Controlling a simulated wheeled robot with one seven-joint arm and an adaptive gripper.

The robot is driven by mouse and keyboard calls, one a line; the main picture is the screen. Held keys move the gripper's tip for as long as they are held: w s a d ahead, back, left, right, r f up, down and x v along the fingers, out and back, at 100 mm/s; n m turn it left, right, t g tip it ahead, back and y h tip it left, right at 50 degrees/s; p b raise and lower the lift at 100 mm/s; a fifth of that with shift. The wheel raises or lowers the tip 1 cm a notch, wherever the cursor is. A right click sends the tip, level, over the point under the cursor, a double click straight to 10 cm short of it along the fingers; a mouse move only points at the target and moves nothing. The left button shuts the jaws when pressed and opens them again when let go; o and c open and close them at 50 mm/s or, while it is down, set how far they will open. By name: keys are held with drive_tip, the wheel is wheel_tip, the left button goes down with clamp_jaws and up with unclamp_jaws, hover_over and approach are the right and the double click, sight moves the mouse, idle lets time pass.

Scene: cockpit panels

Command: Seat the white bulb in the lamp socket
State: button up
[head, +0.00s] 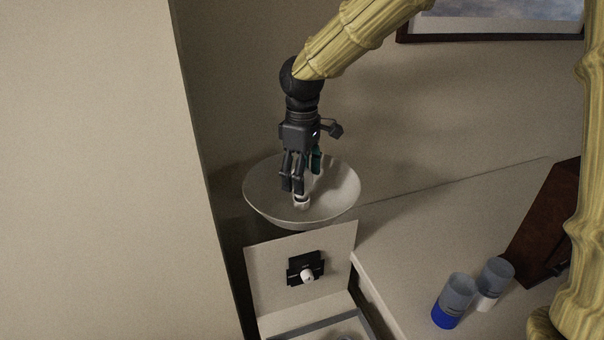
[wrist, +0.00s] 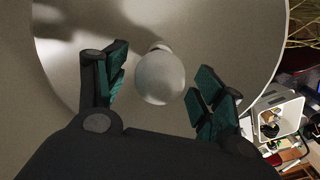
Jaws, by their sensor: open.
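The white bulb (wrist: 160,80) stands between my open fingers in the wrist view, its round glass end toward the camera. Its narrow end points away, to a pale collar (wrist: 159,46) inside the lamp's bowl. Gaps show on both sides between the bulb and the finger pads. My gripper (head: 301,186) points down into the wide pale lamp bowl (head: 262,192) in the head view; it also shows in the wrist view (wrist: 165,85). A small white piece shows just below the fingertips there. How deep the bulb sits in the socket is hidden.
Below the bowl is a pale panel (head: 262,275) with a black plate and white knob (head: 307,274). Two cups, one blue-based (head: 455,298) and one white-based (head: 495,282), stand on the counter at right. A wall (head: 95,170) rises close on the left.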

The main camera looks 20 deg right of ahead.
drive_tip(key=shift+r, duration=0.1)
wheel_tip(320, 180, up, 12)
idle(0.5)
drive_tip(key=shift+s+f, duration=0.1)
drive_tip(key=shift+f, duration=0.1)
